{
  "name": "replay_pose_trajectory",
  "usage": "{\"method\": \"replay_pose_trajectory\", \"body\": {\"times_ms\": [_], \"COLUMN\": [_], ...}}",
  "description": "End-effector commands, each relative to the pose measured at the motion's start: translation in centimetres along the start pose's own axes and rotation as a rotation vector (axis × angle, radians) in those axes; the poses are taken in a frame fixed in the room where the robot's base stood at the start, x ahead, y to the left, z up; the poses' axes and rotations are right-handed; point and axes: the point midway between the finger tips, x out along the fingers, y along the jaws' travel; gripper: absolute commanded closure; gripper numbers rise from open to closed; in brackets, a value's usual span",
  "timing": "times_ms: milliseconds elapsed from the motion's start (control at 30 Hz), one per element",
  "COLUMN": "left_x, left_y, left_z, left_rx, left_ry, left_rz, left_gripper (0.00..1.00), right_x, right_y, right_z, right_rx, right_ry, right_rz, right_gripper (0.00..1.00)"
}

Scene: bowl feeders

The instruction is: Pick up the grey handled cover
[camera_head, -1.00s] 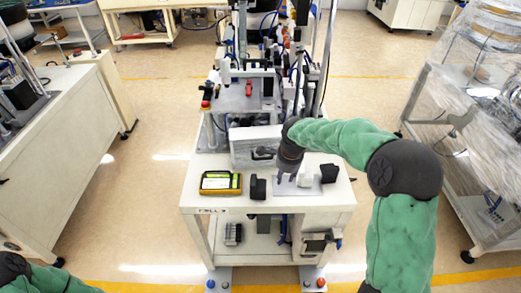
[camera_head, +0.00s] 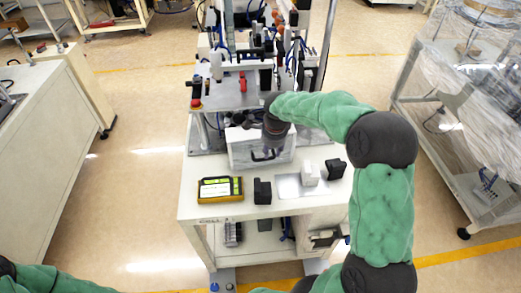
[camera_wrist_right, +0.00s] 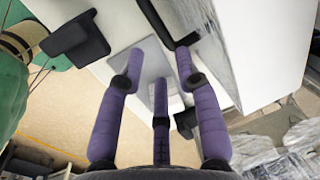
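The grey handled cover (camera_head: 240,145) is a box-like piece standing at the back of the white table's front part. Its black handle (camera_head: 258,156) is on the side facing me, partly hidden by my right gripper (camera_head: 274,147). In the right wrist view the cover (camera_wrist_right: 235,55) is at upper right, with the handle (camera_wrist_right: 150,14) at the top beside the fingertips. My right gripper (camera_wrist_right: 160,55) has its three purple fingers spread, with nothing between them. Contact with the handle cannot be told. My left gripper is out of view.
On the white table (camera_head: 215,208) are a yellow-edged device (camera_head: 220,189), black blocks (camera_head: 262,191) (camera_head: 335,168) and a white block (camera_head: 310,174) on a grey plate (camera_head: 289,187). Machine fixtures (camera_head: 235,92) stand behind the cover. Open floor lies left and right.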

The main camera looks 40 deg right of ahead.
Motion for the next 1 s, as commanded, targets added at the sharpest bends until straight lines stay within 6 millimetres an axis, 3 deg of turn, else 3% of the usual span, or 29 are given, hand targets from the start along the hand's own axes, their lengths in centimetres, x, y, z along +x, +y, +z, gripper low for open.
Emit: {"method": "replay_pose_trajectory", "body": {"times_ms": [100, 333, 600, 900, 1000], "left_x": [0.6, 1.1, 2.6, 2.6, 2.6], "left_y": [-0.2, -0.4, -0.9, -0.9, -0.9], "left_z": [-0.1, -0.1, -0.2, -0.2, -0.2], "left_rx": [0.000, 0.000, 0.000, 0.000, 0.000], "left_ry": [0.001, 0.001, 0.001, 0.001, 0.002], "left_rz": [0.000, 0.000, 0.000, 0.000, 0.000], "left_gripper": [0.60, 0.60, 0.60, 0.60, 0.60], "right_x": [2.0, 3.3, 7.1, 7.5, 7.5], "right_y": [0.1, 0.0, -0.2, -0.3, -0.3], "right_z": [0.0, -0.1, -0.2, -0.2, -0.2], "right_rx": [0.000, 0.000, -0.001, -0.001, -0.001], "right_ry": [0.000, 0.001, 0.001, 0.000, 0.000], "right_rz": [0.002, 0.002, 0.003, 0.000, 0.000], "right_gripper": [0.66, 0.66, 0.66, 0.66, 0.94]}}
